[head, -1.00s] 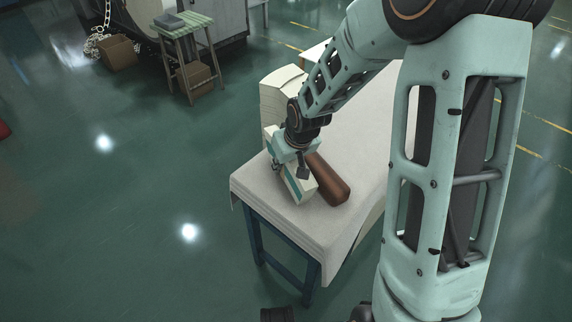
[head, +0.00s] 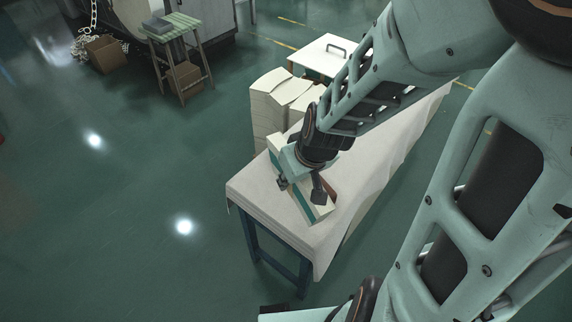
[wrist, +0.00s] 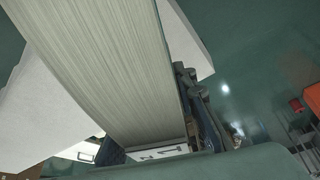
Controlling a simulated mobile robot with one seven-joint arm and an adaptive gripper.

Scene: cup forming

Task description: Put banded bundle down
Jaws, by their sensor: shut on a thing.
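The banded bundle (head: 319,207) is a thick block of pale sheets with a teal band. My gripper (head: 301,189) is shut on it above the near end of the cloth-covered table (head: 262,190). The bundle is tilted in the head view; I cannot tell whether its lower edge touches the cloth. In the wrist view the bundle's sheet edges (wrist: 100,65) fill much of the left and middle, with a dark gripper finger beside them on the right.
Tall stacks of pale sheets (head: 268,105) stand on the table behind my gripper. A white-topped table (head: 318,58) is farther back. A stool (head: 178,35) and cardboard boxes (head: 104,54) are at the upper left. The floor left of the table is open.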

